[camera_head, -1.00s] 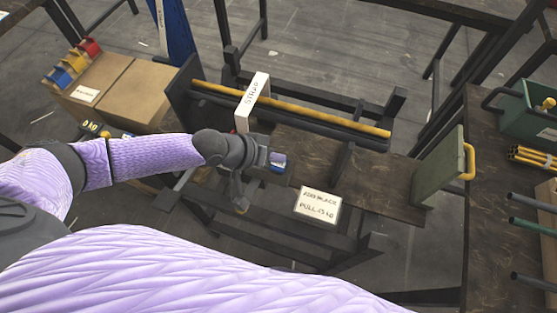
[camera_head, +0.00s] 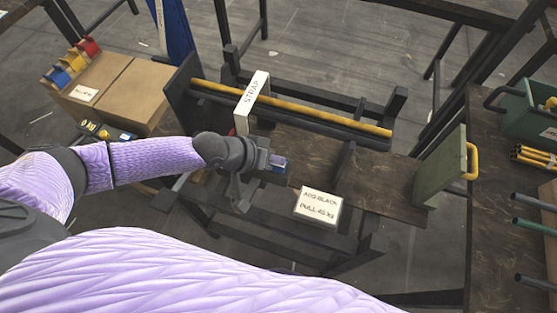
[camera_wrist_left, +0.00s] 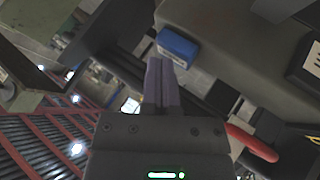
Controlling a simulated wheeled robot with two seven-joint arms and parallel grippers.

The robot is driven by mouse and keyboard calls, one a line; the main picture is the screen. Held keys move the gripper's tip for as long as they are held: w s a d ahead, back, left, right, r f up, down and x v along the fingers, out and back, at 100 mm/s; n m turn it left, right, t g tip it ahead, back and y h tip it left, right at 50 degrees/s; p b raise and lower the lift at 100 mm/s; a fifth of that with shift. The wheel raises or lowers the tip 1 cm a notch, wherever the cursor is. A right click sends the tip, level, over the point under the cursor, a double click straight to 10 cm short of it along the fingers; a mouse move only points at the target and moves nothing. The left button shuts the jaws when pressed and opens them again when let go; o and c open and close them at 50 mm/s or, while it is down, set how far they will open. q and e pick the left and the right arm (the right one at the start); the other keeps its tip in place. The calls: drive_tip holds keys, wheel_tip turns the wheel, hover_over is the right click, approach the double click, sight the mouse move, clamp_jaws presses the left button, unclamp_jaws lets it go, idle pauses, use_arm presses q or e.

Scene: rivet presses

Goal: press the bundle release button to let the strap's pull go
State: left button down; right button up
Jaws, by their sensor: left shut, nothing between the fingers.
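A small blue block (camera_head: 279,163), likely the release button, sits on the dark bench just right of my left gripper. In the left wrist view, the blue block (camera_wrist_left: 178,46) shows right beyond the fingertips; I cannot tell whether they touch it. My left gripper (camera_head: 266,160) is shut and empty; its fingers also show in the left wrist view (camera_wrist_left: 163,66). A white band marked STRAP (camera_head: 252,98) stands across the bundle of a yellow rod (camera_head: 300,108) and dark rods in the black cradle. My right gripper is not in view.
A white card (camera_head: 318,206) reads about slack and pull, its figure unclear. A green plate with yellow handle (camera_head: 441,170) stands at the bench's right end. Cardboard boxes (camera_head: 131,93) are left; a side table (camera_head: 490,230) with rods and a green bin is right.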

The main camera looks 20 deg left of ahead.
use_arm(q)
drive_tip(key=shift+f, duration=0.3)
drive_tip(key=shift+r, duration=0.1)
idle(0.3)
drive_tip(key=shift+r+p, duration=0.7)
drive_tip(key=shift+r, duration=0.15)
wheel_tip(320, 180, up, 5)
drive_tip(key=p, duration=0.4)
drive_tip(key=shift+r+p, duration=0.1)
drive_tip(key=shift+p, duration=0.25)
